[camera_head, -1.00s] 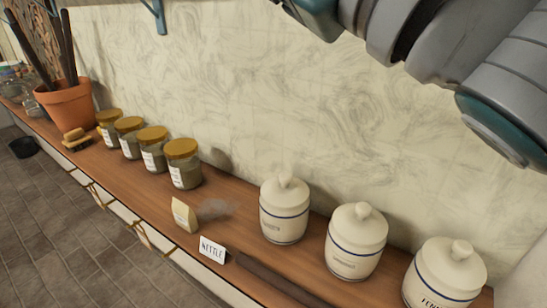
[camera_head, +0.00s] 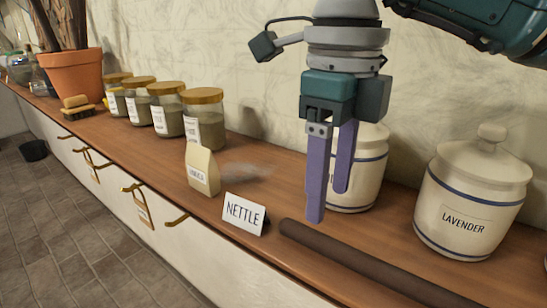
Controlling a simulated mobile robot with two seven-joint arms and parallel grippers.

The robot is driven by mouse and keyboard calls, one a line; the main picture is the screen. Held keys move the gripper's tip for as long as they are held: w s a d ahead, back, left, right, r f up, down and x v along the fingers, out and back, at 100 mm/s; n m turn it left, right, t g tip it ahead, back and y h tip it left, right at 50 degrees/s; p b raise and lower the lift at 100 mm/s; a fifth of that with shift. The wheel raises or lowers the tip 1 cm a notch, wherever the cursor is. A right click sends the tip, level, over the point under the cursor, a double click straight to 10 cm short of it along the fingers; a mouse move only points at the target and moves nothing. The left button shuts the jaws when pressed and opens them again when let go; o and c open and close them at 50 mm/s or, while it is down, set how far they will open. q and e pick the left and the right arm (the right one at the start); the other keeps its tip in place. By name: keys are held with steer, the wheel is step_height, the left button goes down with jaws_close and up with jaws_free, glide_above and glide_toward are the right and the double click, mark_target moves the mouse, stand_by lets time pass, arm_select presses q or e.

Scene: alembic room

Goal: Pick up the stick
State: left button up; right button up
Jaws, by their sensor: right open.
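The stick (camera_head: 362,264) is a dark brown round rod lying on the wooden counter, near its front edge. Its left end is beside the NETTLE card, and it runs out of the picture at the lower right. My right gripper (camera_head: 329,203) points down with two purple fingers, open and empty. Its fingertips are above and behind the stick's left part, apart from it as far as I can tell. My left gripper is not in view.
A NETTLE card (camera_head: 244,213) and a small paper packet (camera_head: 202,171) stand left of the gripper. A white lidded jar (camera_head: 366,170) is close behind the fingers, and a LAVENDER jar (camera_head: 472,199) stands right. Several glass jars (camera_head: 204,119) line the wall.

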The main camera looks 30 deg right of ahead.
mark_target(319, 234)
steer(key=f, duration=0.3)
steer(key=f+p, duration=0.1)
steer(key=f, duration=0.3)
steer(key=shift+w+a, duration=0.15)
steer(key=shift+w, duration=0.05)
steer(key=shift+c, duration=0.4)
jaws_close()
